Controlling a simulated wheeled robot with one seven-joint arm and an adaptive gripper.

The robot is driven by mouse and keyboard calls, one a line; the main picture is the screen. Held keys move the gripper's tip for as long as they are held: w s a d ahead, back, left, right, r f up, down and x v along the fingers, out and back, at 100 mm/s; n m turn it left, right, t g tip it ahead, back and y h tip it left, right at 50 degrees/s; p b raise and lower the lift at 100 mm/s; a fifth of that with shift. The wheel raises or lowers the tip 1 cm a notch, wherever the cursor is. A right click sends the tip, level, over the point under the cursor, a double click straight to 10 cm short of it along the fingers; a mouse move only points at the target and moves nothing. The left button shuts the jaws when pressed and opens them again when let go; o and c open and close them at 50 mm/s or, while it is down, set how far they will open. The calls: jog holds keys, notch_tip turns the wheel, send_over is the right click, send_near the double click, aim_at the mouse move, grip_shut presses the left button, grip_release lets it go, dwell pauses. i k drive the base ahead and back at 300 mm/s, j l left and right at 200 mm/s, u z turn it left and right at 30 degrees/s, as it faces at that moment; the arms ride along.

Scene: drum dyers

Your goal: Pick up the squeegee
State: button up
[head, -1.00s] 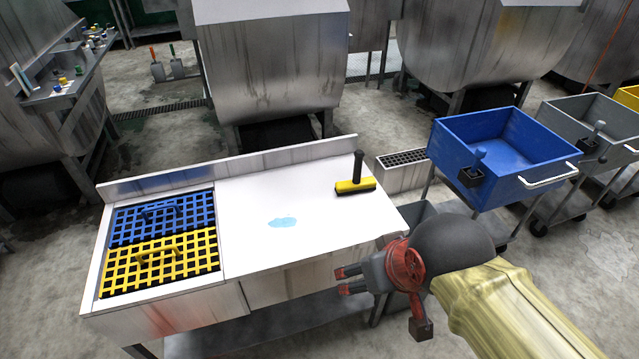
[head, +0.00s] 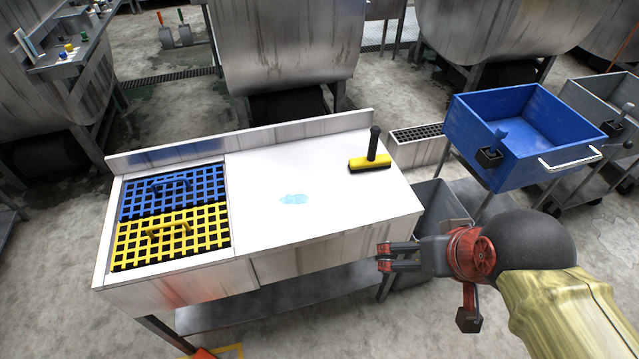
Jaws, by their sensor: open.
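The squeegee (head: 371,162) has a yellow head with a dark edge and a black handle standing up from it. It lies near the back right of the white worktop (head: 320,225). My gripper (head: 384,257) is open and empty. In the picture it is below the squeegee, off the front right corner of the worktop, with its fingers pointing left. It is clearly apart from the squeegee. Nothing hides the squeegee.
A blue grid (head: 140,202) and a yellow grid (head: 140,252) fill the worktop's left side. A raised back edge (head: 240,143) runs behind. A light-blue puddle (head: 294,199) lies mid-worktop. A grey bin (head: 436,205) and blue cart (head: 520,135) stand right.

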aim_at(373, 162)
jog(key=i+j+z, duration=0.65)
jog(key=i, duration=0.25)
